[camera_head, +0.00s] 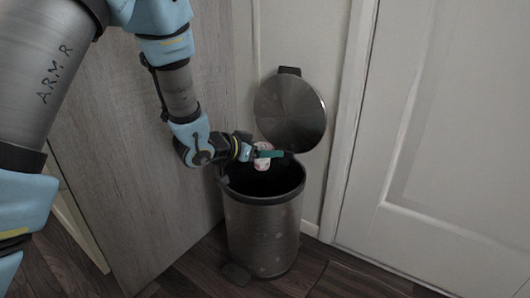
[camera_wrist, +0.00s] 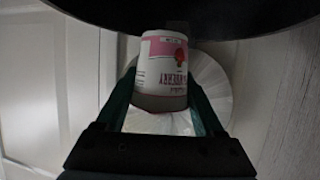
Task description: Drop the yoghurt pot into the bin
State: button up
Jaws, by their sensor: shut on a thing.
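The yoghurt pot (camera_head: 262,161) is white and pink and hangs over the mouth of the bin in the head view. In the wrist view the yoghurt pot (camera_wrist: 165,65) shows pink and white with printed lettering, between the fingers. My gripper (camera_head: 268,154) is shut on it; its green fingers (camera_wrist: 163,100) flank the pot in the wrist view. The bin (camera_head: 262,225) is a round metal pedal bin standing on the floor with its lid (camera_head: 290,112) raised. The pot hides part of the opening, and the inside is dark in the head view.
A wood-grain panel (camera_head: 130,130) stands close to the left of the bin and arm. A white panelled door (camera_head: 440,130) is to the right, with its frame behind the bin. Dark floorboards (camera_head: 350,281) are clear in front at the right.

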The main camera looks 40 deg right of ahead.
aim_at(266, 165)
notch_tip(266, 165, down, 5)
jog(key=b, duration=0.4)
jog(key=shift+f, duration=0.1)
jog(key=o, duration=1.5)
jog(key=shift+p+v, duration=2.45)
jog(key=shift+v, duration=3)
jog(key=shift+s, duration=0.1)
